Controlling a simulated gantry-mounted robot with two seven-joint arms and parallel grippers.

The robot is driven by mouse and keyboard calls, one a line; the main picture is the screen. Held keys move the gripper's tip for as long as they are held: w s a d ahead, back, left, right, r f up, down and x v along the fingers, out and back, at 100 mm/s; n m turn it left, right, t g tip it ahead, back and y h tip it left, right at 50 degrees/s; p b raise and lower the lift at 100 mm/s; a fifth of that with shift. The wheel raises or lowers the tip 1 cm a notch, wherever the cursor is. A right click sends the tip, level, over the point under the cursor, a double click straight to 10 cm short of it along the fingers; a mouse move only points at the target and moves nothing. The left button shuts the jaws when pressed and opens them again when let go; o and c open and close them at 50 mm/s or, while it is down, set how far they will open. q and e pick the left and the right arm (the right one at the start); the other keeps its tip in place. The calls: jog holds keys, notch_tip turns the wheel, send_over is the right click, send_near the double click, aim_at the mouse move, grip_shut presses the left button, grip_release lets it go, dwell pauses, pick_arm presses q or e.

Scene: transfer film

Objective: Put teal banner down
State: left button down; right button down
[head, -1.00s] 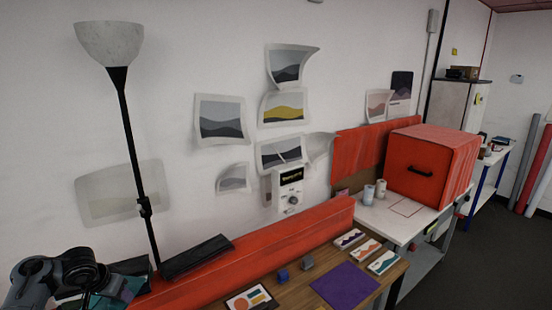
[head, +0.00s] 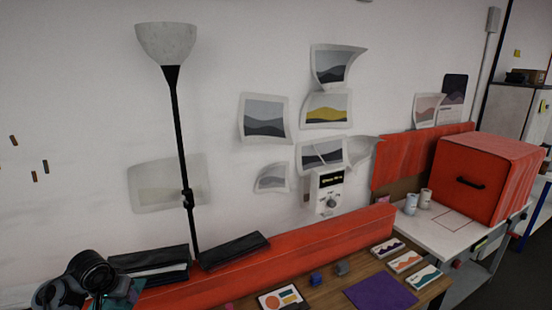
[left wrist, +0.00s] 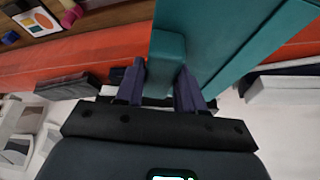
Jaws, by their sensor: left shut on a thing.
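The teal banner (left wrist: 235,25) is a large flat teal piece in the left wrist view, with a teal block-like grip part (left wrist: 165,55) on its near side. My left gripper (left wrist: 160,88) is shut on this part, one dark finger on each side. In the head view, a small bit of the teal banner (head: 128,292) shows at the bottom left beside my left gripper (head: 112,288), which is mostly hidden behind its own arm. The rest of the banner is out of that frame or hidden. My right gripper is not in view.
A long red beam (head: 300,245) runs along the wall behind the wooden table (head: 335,295). Black cases (head: 232,250) lie by the floor lamp (head: 178,130). The table holds a purple mat (head: 380,294), cards and small blocks. A red box (head: 490,178) stands far right.

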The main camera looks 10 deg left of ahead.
pick_arm(q)
jog(key=s+d+f+m+h, duration=0.1)
jog(key=s+d+f, duration=0.3)
jog(key=d, duration=1.1)
jog(key=s+d+f+m, duration=0.2)
jog(key=s+d+f, duration=0.15)
jog(key=d, duration=1.15)
jog(key=s+r+p, duration=0.9)
jog(key=p, duration=0.3)
jog(key=shift+s+d+r, duration=0.15)
jog(key=shift+s+d, duration=0.05)
jog(key=shift+d, duration=0.05)
